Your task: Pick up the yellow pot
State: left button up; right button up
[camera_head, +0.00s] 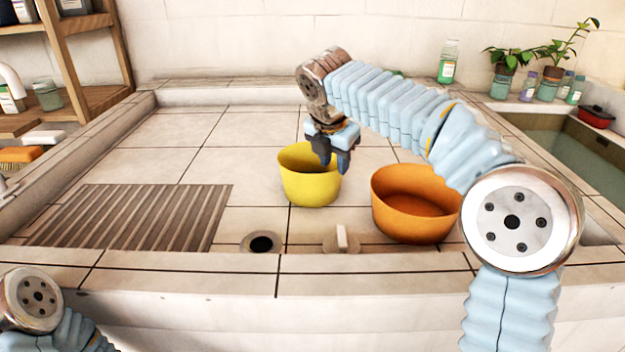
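The yellow pot (308,187) stands upright on the tiled counter (255,190), near the middle of the head view. My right gripper (335,164) points down at the pot's right side. One finger overlaps the pot's opening and the other is at its right rim. A gap shows between the two fingers, so the gripper looks open. I cannot tell whether either finger touches the pot. Part of the pot's right rim is hidden behind the fingers. My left gripper is out of view; only part of my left arm shows at the lower left.
An orange pot (412,222) stands close by on the right, under my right arm. A drain hole (262,242) and a small stopper-like piece (341,240) lie in front. A slatted drainboard (140,217) is at left. A green bottle (448,63) stands at the back.

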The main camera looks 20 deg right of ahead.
jog(key=x, duration=0.6)
jog(key=shift+w+d, duration=0.15)
jog(key=shift+d, duration=0.15)
grip_shut()
jog(key=shift+r, duration=0.1)
